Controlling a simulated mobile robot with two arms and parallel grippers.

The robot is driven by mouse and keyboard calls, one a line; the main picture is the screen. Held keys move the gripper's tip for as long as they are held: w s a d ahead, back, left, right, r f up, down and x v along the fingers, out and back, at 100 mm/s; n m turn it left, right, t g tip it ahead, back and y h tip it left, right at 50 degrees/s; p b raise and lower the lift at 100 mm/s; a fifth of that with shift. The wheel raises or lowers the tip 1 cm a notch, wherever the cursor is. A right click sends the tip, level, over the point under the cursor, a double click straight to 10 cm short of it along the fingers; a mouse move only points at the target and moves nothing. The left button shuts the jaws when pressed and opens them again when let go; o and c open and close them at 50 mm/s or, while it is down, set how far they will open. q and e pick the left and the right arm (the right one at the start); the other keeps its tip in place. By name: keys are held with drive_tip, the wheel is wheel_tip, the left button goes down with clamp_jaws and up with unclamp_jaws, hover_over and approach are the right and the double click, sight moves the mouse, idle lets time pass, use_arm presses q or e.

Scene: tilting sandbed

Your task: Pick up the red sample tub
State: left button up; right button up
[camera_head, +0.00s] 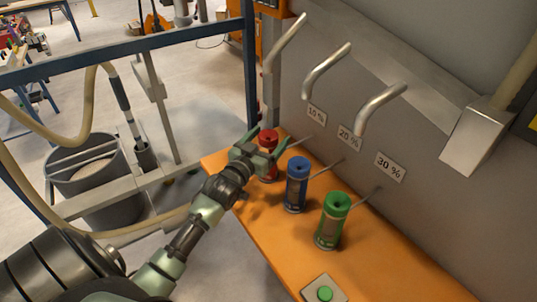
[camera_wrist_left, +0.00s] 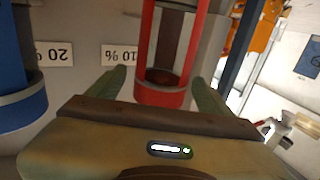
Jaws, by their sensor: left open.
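The red sample tub (camera_head: 269,140) stands upright at the far left end of the orange shelf (camera_head: 270,226), below the 10 % label. My left gripper (camera_head: 268,145) is at the tub, its fingers open and partly covering it in the head view. In the left wrist view, which is upside down, the red tub (camera_wrist_left: 163,92) appears between the two green fingertips (camera_wrist_left: 158,88), with gaps visible at its sides. I cannot tell whether a finger touches it. My right gripper is not in view.
A blue tub (camera_head: 297,184) and a green tub (camera_head: 332,220) stand on the shelf to the right of the red one. Bent metal pipes (camera_head: 327,70) hang above the tubs. A green button box (camera_head: 324,292) is at the front. A blue frame post (camera_head: 249,60) stands behind.

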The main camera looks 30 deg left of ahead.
use_arm(q)
clamp_jaws()
